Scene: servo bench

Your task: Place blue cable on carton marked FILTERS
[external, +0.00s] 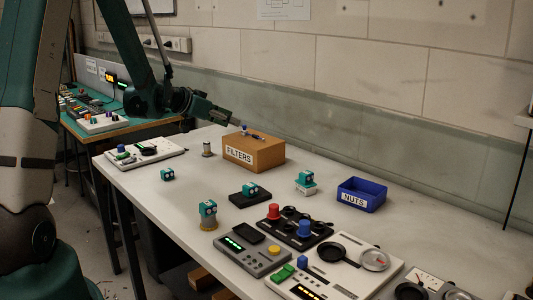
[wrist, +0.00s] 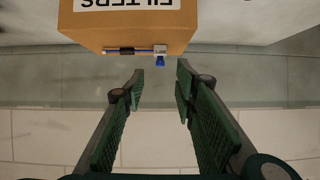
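The carton marked FILTERS (external: 262,155) stands on the bench, its label facing the front. It also shows upside down at the top of the wrist view (wrist: 125,35). The blue cable (external: 253,135) lies on top of the carton. In the wrist view the cable (wrist: 135,51) lies along the carton's edge, with a pale and blue plug at its right end. My gripper (external: 239,122) is just above and behind the carton's top. In the wrist view my gripper (wrist: 160,84) is open, with nothing between its fingers, and apart from the cable.
A blue NUTS bin (external: 361,195) stands to the right of the carton. A small metal cylinder (external: 208,148) is to its left. Teal-topped pieces, switch panels and gauges fill the front of the bench. The wall is close behind the carton.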

